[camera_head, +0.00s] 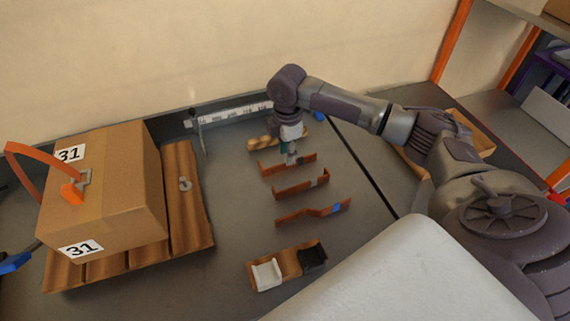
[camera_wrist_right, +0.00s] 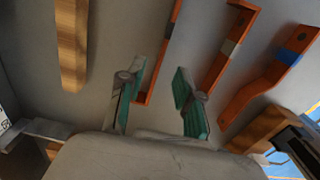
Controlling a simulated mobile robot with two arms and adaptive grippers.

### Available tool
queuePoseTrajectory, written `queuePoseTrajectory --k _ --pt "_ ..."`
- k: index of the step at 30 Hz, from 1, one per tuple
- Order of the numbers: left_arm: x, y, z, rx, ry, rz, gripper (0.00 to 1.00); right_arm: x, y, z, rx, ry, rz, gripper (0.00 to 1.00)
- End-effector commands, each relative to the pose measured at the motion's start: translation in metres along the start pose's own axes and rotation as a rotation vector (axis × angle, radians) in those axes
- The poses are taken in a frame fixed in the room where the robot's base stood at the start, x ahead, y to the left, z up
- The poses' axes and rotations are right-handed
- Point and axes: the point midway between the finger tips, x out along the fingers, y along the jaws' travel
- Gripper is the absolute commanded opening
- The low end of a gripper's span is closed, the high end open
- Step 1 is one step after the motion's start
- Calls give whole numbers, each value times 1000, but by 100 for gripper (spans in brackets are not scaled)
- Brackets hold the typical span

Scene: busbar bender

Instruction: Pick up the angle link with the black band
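Several orange-brown metal links lie in a row on the grey table. The farthest link (camera_head: 277,168) is under my right gripper (camera_head: 290,158); it also shows in the right wrist view (camera_wrist_right: 167,50). The nearest link (camera_head: 313,212) has a blue band. In the wrist view my right gripper (camera_wrist_right: 158,97) is open, its teal-padded fingers apart, with the farthest link between them in the picture. My left gripper is not in view.
A wooden holder (camera_head: 289,262) with white and black pieces stands in front of the links. A wooden piece (camera_head: 262,143) lies behind them. A large cardboard box (camera_head: 105,190) sits on wooden slats at left. The table between slats and links is clear.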

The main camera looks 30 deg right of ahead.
Motion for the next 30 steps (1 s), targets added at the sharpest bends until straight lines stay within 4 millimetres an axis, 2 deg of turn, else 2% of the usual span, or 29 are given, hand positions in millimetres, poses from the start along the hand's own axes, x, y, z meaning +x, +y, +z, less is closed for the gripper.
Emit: queuePoseTrajectory --k 6,15,16,22,30 --pt "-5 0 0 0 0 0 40 32 0 -1 0 -1 -3 34" --pt "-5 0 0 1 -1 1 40 39 1 -1 -1 -1 1 34" --pt "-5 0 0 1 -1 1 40 39 1 -1 -1 -1 1 33" --pt "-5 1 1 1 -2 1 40 39 1 -1 -1 -1 1 0" --pt "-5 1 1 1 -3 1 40 38 1 -1 -1 0 2 0"
